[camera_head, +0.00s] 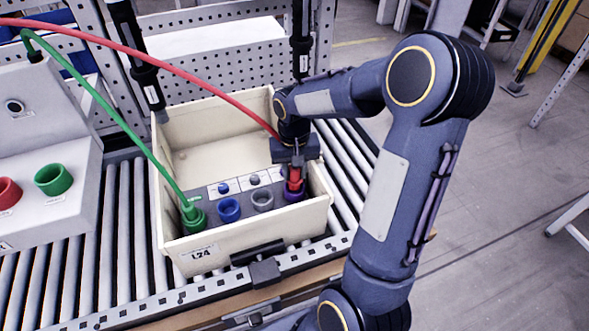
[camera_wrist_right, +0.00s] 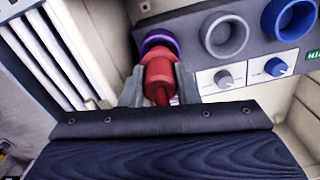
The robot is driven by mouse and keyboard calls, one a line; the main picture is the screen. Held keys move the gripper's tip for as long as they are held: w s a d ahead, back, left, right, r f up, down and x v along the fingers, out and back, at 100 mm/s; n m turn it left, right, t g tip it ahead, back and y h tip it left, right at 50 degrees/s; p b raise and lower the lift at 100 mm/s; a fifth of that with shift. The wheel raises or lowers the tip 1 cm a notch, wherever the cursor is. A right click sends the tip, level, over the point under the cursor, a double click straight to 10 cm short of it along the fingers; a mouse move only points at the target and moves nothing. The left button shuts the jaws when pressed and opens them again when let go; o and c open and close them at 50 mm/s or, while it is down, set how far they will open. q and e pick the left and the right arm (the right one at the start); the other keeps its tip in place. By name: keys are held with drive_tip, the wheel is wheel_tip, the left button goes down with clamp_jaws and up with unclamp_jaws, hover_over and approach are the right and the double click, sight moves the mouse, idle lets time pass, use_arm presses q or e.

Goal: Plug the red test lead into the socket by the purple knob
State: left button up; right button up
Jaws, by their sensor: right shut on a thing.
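The red test lead's plug (camera_head: 294,178) is held between the fingers of my right gripper (camera_head: 292,165). In the right wrist view the red plug (camera_wrist_right: 158,78) sits between both fingertips (camera_wrist_right: 158,88). Its far end meets the purple-ringed socket (camera_wrist_right: 157,42), also seen in the head view (camera_head: 294,194); how deep it sits cannot be told. The red cable (camera_head: 190,72) arches from upper left to the gripper. The purple knob is mostly hidden behind plug and gripper. My left gripper is not in view.
The cream bin (camera_head: 164,155) holds the panel with a grey socket (camera_head: 262,200), a blue socket (camera_head: 229,210) and a green plug (camera_head: 193,214) with its lead. Black hanging tools (camera_head: 142,70) are behind. A grey console (camera_head: 45,160) stands left. Rollers (camera_head: 120,240) surround the bin.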

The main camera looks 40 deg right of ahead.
sight(295, 179)
drive_tip(key=shift+f+b, duration=1.15)
drive_tip(key=shift+f, duration=0.4)
drive_tip(key=o, duration=1.1)
wheel_tip(295, 179, up, 7)
drive_tip(key=shift+r, duration=0.45)
